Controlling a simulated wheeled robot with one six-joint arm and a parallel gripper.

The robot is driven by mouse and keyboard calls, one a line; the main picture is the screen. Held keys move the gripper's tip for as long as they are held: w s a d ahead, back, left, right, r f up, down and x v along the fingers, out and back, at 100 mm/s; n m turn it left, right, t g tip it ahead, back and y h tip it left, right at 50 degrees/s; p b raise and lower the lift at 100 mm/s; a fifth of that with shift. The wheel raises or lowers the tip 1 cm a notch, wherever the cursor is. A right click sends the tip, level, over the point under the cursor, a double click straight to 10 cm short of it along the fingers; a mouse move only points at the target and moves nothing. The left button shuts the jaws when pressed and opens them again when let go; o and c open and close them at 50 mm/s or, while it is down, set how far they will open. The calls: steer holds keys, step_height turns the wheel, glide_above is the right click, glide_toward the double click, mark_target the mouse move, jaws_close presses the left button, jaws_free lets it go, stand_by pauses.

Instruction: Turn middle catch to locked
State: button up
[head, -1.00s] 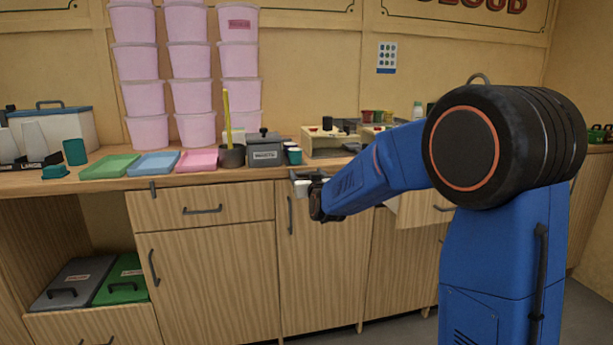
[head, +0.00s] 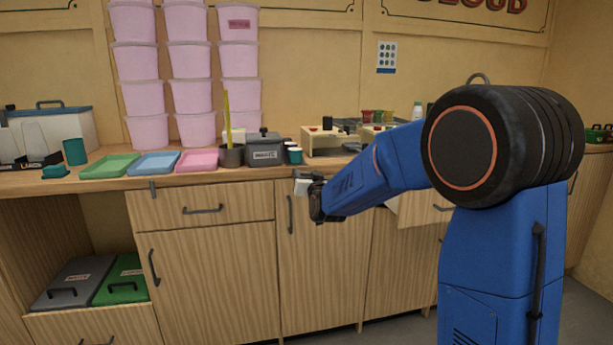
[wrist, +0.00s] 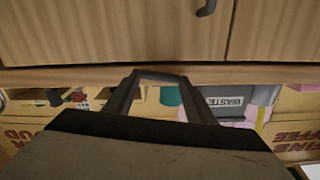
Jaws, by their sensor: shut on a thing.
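My gripper (head: 303,186) is at the front edge of the counter, above the narrow cabinet door and right of the wide drawer. In the wrist view its two dark fingers (wrist: 158,78) reach to the counter edge and are shut on a small dark piece there, which looks like the middle catch. The fingers and wrist hide most of this catch, so I cannot tell which way it points. Another dark catch (head: 153,187) hangs upright on the counter edge further left, above the drawer.
The wooden counter (head: 110,189) holds a grey waste bin (head: 265,150), a pot (head: 231,156) and green, blue and pink trays (head: 198,160). An open drawer (head: 418,210) juts out beneath my arm. The floor is clear below the gripper.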

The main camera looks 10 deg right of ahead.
steer(key=m, duration=0.4)
steer(key=shift+f+m, duration=0.3)
steer(key=shift+f, duration=0.1)
steer(key=shift+a+f+m, duration=0.2)
steer(key=shift+a+m, duration=0.05)
steer(key=shift+m, duration=1.65)
steer(key=shift+a+f+m, duration=0.2)
steer(key=shift+m, duration=1.7)
steer(key=shift+a+f+m, duration=0.2)
steer(key=shift+a+m, duration=0.05)
steer(key=shift+m, duration=1.65)
steer(key=o, duration=1)
steer(key=shift+o, duration=0.2)
steer(key=s, duration=1.7)
steer(key=shift+s, duration=0.2)
